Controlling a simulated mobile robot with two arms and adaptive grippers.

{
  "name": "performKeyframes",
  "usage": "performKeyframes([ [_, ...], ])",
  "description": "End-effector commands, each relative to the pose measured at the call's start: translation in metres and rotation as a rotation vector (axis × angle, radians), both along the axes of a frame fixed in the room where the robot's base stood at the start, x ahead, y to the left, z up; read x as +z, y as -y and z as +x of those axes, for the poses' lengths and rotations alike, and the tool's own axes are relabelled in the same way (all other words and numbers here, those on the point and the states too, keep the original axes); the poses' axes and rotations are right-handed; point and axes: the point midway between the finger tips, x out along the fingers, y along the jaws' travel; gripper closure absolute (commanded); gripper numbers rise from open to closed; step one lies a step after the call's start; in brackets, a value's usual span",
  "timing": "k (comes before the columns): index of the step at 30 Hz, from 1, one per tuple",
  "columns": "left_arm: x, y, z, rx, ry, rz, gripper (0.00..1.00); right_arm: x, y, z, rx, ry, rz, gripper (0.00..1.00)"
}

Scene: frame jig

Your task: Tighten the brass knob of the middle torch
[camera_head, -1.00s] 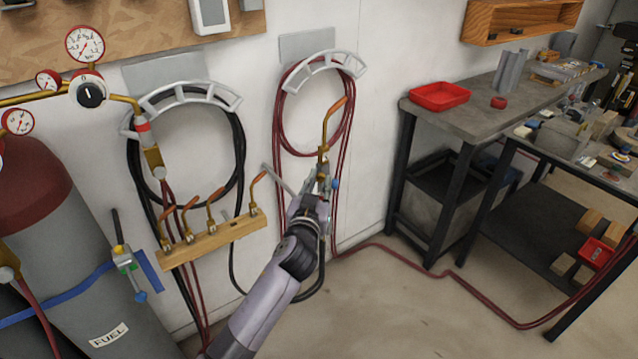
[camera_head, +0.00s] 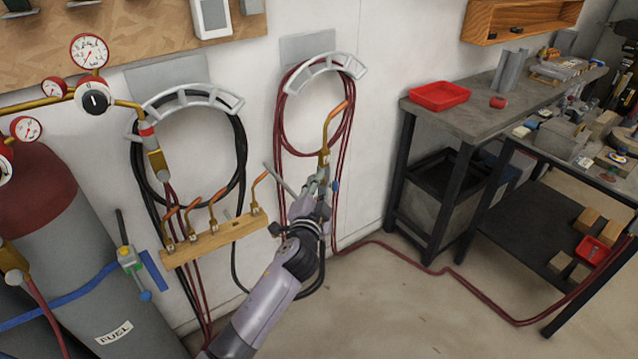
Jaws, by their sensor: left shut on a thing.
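A torch (camera_head: 325,155) with a curved copper tip and brass body stands upright in front of the wall, below the right hose hanger. My left gripper (camera_head: 320,188) is at the lower part of this torch and is shut on it. The brass knob is too small and covered to make out. My right gripper is not in view.
A wooden rack (camera_head: 215,240) with several copper tips is left of my gripper. A grey cylinder with a red top (camera_head: 40,200) and gauges stands far left. A workbench (camera_head: 465,120) with a red tray (camera_head: 438,96) is at the right. A red hose crosses the floor.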

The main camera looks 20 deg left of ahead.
Motion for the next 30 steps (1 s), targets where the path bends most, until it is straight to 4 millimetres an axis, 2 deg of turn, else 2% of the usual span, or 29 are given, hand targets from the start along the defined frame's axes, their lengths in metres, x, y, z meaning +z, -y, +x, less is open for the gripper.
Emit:
performKeyframes([
  [12,0.0007,-0.0003,0.0001,0.0,-0.027,0.2,1.0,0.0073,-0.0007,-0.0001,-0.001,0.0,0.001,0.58],
  [29,0.0004,-0.0005,0.0002,0.001,-0.03,0.231,1.0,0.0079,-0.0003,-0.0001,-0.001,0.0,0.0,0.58],
  [30,0.0004,-0.0005,0.0002,0.001,-0.03,0.231,0.8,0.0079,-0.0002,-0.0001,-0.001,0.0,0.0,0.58],
])
